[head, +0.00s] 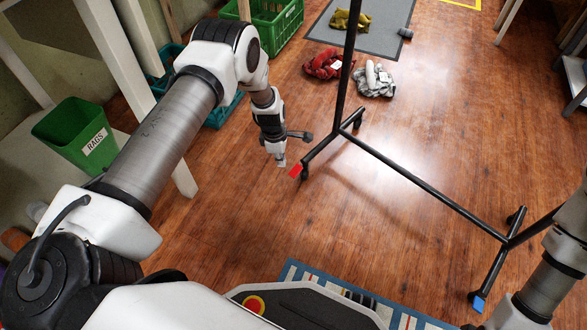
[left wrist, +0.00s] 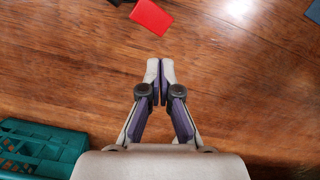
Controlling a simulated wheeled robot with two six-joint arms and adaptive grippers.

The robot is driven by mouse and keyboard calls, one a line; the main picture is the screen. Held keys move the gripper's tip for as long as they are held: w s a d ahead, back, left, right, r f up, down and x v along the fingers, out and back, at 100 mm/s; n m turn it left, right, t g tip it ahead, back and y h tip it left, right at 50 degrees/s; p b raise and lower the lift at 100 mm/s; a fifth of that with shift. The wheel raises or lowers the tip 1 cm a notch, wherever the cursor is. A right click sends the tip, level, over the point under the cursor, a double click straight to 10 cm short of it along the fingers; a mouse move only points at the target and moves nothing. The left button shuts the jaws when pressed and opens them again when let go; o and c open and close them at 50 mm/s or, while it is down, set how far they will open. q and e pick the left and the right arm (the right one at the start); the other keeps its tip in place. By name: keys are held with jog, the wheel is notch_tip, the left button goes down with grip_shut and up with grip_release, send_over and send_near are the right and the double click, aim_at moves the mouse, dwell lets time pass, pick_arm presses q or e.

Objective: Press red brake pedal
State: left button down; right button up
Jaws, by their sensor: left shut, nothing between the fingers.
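The red brake pedal (head: 295,171) is a small flat red tab at a caster on the left foot of a black wheeled rack (head: 405,175). My left gripper (head: 282,163) is shut and empty, pointing down just to the left of the pedal. In the left wrist view the pedal (left wrist: 151,16) lies beyond the closed fingertips (left wrist: 160,66), with a gap of floor between them in the picture. The exact height of the fingertips above the floor is hard to tell. My right arm shows at the right edge, but its gripper is out of view.
A blue pedal (head: 478,302) sits at the rack's near right caster. A teal crate (left wrist: 40,150) and a green rag bin (head: 75,135) stand left. A green crate (head: 275,25), a grey mat (head: 372,30) and crumpled cloths (head: 374,80) lie farther back.

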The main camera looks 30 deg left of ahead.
pick_arm(q)
notch_tip(320, 180, up, 9)
jog(key=shift+s+a, duration=0.15)
jog(key=shift+a, duration=0.3)
